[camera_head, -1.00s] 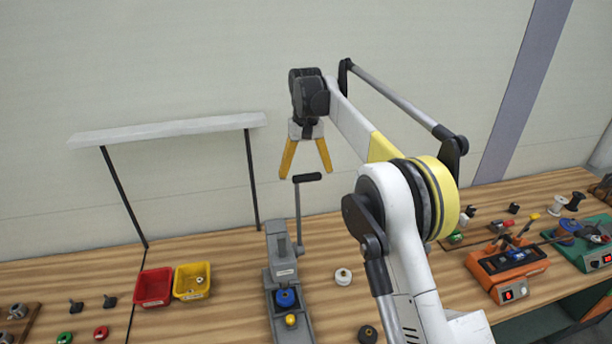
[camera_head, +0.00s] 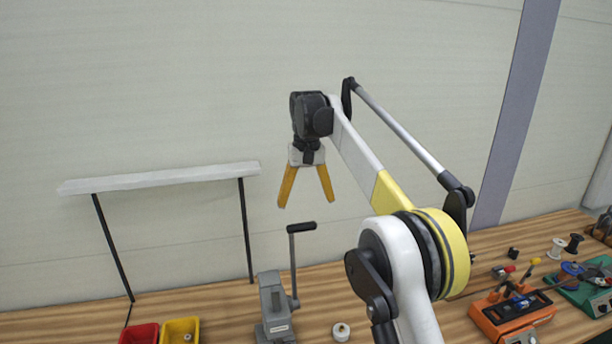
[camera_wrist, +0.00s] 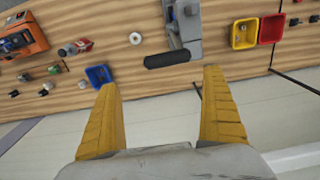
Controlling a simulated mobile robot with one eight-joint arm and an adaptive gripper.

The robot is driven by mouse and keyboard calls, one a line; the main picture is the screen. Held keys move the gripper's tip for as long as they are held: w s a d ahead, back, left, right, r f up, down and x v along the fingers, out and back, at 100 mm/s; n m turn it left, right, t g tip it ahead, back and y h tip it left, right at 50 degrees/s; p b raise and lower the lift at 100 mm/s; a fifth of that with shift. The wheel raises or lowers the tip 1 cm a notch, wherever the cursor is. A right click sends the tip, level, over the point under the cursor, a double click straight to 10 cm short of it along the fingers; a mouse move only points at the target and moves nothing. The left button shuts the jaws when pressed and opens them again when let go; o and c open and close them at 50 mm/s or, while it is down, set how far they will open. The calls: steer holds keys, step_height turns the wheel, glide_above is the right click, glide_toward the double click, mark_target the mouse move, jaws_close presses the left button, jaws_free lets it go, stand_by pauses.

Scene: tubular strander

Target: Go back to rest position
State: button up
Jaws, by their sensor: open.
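My gripper (camera_head: 305,200) hangs in the air above the bench with its two yellow fingers pointing down. Its fingers are spread and nothing is between them; the wrist view shows the same open fingers (camera_wrist: 162,112). Below it stands a grey machine (camera_head: 275,308) with a crank arm and a black handle (camera_head: 301,227). In the wrist view the black handle (camera_wrist: 167,60) lies beyond the gap between the fingertips, apart from them.
A white shelf (camera_head: 160,178) on black posts stands at left. Red (camera_head: 139,335) and yellow (camera_head: 181,330) bins sit on the wooden bench (camera_head: 225,308). An orange device (camera_head: 512,315) is at right. A blue bin (camera_wrist: 98,75) shows in the wrist view. The air around my gripper is clear.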

steer(key=s+d+f+m+t+b, duration=0.1)
steer(key=s+d+f+b, duration=0.2)
steer(key=s+d+b, duration=0.25)
steer(key=s+d+f+t+b, duration=0.2)
steer(key=s+d+f+b, duration=0.15)
steer(key=s, duration=0.35)
steer(key=s+d+f+m+t+b, duration=0.1)
steer(key=s+d+f+b, duration=0.1)
steer(key=s+d+b, duration=0.35)
steer(key=s+d+f+t+b, duration=0.1)
steer(key=s+d+f+b, duration=0.1)
steer(key=s+f, duration=0.5)
steer(key=s+d+f+t+b, duration=0.1)
steer(key=s+d+f+b, duration=0.1)
steer(key=s+f+b, duration=0.3)
steer(key=s+d+f+m+t+b, duration=0.1)
steer(key=s+f+b, duration=0.3)
steer(key=s+f, duration=0.5)
step_height(320, 180, down, 4)
steer(key=shift+d, duration=0.4)
